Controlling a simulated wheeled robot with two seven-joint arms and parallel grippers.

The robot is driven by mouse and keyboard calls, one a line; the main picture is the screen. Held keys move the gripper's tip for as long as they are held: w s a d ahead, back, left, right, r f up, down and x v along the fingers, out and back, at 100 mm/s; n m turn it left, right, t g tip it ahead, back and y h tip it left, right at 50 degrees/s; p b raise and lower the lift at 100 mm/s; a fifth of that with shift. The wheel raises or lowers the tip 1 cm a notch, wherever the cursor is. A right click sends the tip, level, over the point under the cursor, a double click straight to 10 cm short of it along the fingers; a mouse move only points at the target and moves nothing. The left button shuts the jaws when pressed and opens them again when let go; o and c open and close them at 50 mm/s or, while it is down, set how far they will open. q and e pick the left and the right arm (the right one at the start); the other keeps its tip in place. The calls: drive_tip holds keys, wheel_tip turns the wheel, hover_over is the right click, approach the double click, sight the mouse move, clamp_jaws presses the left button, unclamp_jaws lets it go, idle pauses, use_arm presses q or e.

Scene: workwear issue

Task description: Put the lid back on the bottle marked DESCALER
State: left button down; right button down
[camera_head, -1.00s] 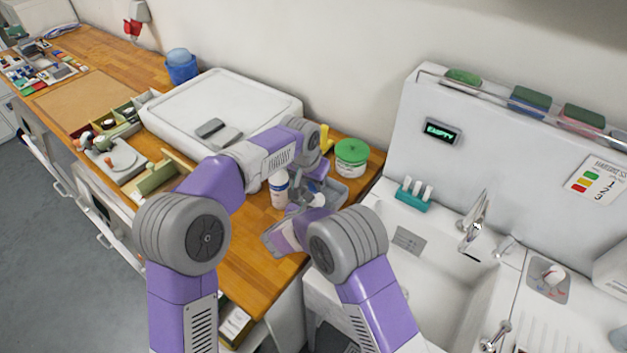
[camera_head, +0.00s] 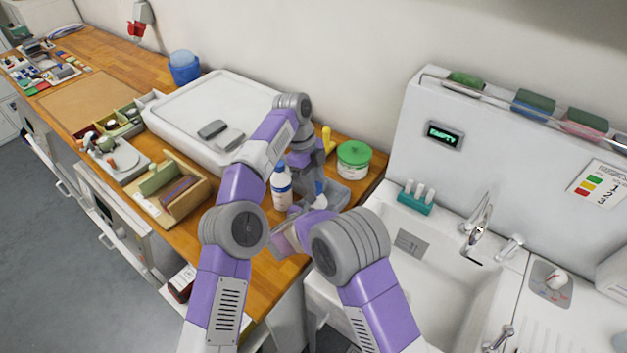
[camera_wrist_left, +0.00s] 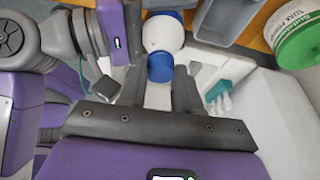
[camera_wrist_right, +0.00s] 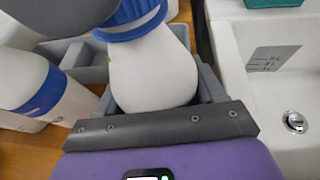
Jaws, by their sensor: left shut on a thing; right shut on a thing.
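My right gripper (camera_wrist_right: 155,110) is shut on a white bottle (camera_wrist_right: 150,75), gripping its body. A blue ridged lid (camera_wrist_right: 138,20) is at the top of this bottle, beside a grey part of my left arm; I cannot tell whether it is seated. My left gripper (camera_head: 317,178) is shut on the blue lid, which shows between its fingers in the left wrist view (camera_wrist_left: 160,68). A second white bottle with blue (camera_head: 281,190) stands on the counter to the left; it also shows in the right wrist view (camera_wrist_right: 38,88). No DESCALER marking is readable.
A grey bin (camera_wrist_right: 85,62) is behind the held bottle. A green-lidded tub (camera_head: 354,160) stands at the back right. The sink (camera_head: 415,275) is to the right.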

use_arm(q)
drive_tip(key=shift+m, duration=0.9)
drive_tip(key=c, duration=0.8)
unclamp_jaws()
drive_tip(key=shift+c, duration=0.3)
